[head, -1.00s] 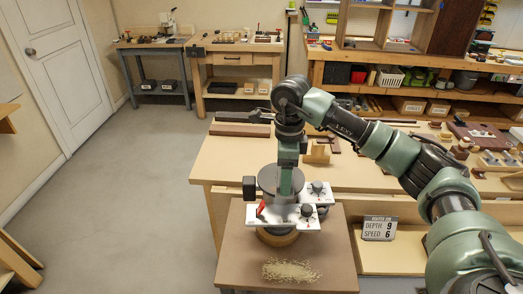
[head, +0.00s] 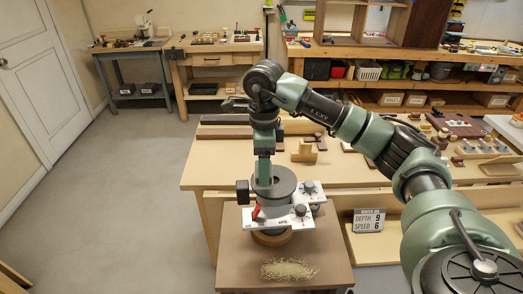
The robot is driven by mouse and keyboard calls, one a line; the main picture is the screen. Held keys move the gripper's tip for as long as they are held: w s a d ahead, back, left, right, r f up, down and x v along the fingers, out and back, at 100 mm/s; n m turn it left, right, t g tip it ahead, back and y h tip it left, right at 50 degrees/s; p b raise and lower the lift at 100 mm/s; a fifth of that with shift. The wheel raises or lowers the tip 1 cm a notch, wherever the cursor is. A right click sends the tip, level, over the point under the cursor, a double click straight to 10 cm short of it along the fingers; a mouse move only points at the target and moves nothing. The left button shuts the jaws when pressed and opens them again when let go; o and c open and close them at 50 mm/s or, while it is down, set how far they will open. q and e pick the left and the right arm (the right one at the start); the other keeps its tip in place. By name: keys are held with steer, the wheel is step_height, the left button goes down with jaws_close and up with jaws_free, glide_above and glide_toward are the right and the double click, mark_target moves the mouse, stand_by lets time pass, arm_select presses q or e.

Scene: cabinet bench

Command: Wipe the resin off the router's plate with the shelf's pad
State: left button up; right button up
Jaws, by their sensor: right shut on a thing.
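The router (head: 274,184) is a grey motor cylinder on a white plate (head: 281,217) with dark knobs and a red lever. It stands on a round wooden base on the brown bench top. My right gripper (head: 264,181) points down over the router, in front of the left part of the cylinder as seen here. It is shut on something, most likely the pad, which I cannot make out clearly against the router. I cannot tell whether it touches the plate. I cannot make out any resin. My left gripper is not in view.
A pile of shavings (head: 289,269) lies in front of the router. A sign (head: 368,220) reading depth 9, speed 6 stands to the right. Behind is a pale bench (head: 223,173) with wooden blocks. Shelves (head: 385,83) line the back wall. Grey floor is free at left.

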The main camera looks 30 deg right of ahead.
steer(key=shift+w+a+r+p, duration=0.15)
steer(key=shift+r+p, duration=0.3)
steer(key=shift+r, duration=0.5)
steer(key=shift+r+p, duration=0.35)
steer(key=shift+r, duration=0.3)
steer(key=shift+f, duration=0.1)
